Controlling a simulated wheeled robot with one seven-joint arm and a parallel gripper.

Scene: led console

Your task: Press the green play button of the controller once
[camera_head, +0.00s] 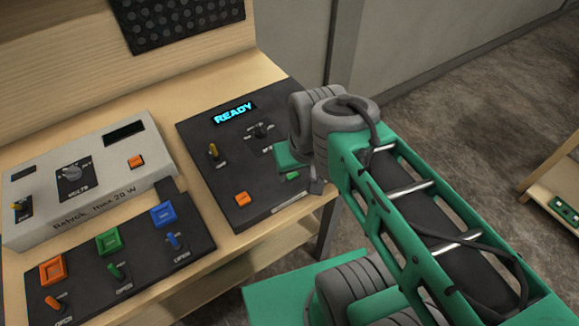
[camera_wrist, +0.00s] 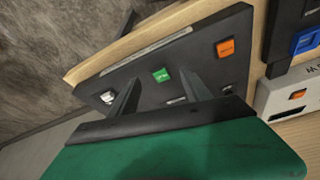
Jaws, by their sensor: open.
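The controller (camera_head: 197,141) is a dark panel on the wooden desk with a lit READY display (camera_head: 234,112). Its green play button (camera_head: 292,177) is near its right edge, partly behind my arm in the head view. In the wrist view the green play button (camera_wrist: 161,75) shows plainly, with an orange button (camera_wrist: 226,48) to its right and a white one (camera_wrist: 108,97) to its left. My gripper (camera_wrist: 161,76) is open and empty, its two fingers on either side of the green button in the picture. I cannot tell its height above the panel.
A grey box (camera_head: 120,185) with a knob stands left of the controller. In front of it a dark panel (camera_head: 80,272) carries orange, green and blue buttons with switches. Small levers (camera_head: 213,152) rise from the controller. A wooden shelf (camera_head: 560,180) stands at the right.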

